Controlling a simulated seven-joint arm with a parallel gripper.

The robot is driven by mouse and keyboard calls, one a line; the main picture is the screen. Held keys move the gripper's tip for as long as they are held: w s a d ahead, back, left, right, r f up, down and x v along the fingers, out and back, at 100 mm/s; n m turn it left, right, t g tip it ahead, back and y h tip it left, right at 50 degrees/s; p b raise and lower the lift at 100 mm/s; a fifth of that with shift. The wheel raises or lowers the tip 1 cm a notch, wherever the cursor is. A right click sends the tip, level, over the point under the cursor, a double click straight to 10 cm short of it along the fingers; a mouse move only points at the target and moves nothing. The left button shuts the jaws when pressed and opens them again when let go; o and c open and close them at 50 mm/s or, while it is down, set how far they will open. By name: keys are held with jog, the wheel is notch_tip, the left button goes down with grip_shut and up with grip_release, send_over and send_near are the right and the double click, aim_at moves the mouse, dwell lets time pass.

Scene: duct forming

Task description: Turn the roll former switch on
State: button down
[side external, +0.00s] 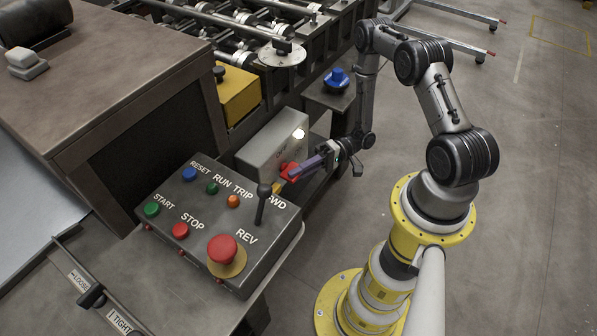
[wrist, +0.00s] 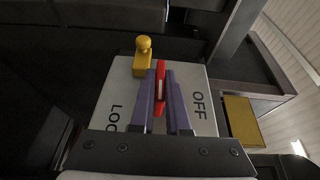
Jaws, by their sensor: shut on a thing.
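The roll former switch is a light grey box (side external: 270,143) with a red handle (wrist: 160,68). The box face (wrist: 122,88) carries "OFF" on the right and a partly hidden word starting "LO" on the left in the wrist view. My gripper (wrist: 161,82) is shut on the red handle, with a purple finger on each side of it. The handle runs nearly upright in the wrist view, between the two words. In the side view my gripper (side external: 305,166) reaches the red handle (side external: 290,170) from the right. The fingers hide part of the handle.
A yellow knob (wrist: 143,55) stands close beside the handle. A control panel (side external: 215,222) with several buttons and a black lever (side external: 263,203) sits just in front of the switch box. A blue button (side external: 337,80) is behind. The floor to the right is open.

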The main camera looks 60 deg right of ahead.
jog(key=shift+w+t, duration=0.1)
jog(key=shift+t, duration=0.2)
jog(key=c, duration=0.9)
grip_release()
jog(key=shift+d, duration=0.1)
jog(key=v, duration=1.3)
jog(key=shift+d, duration=0.35)
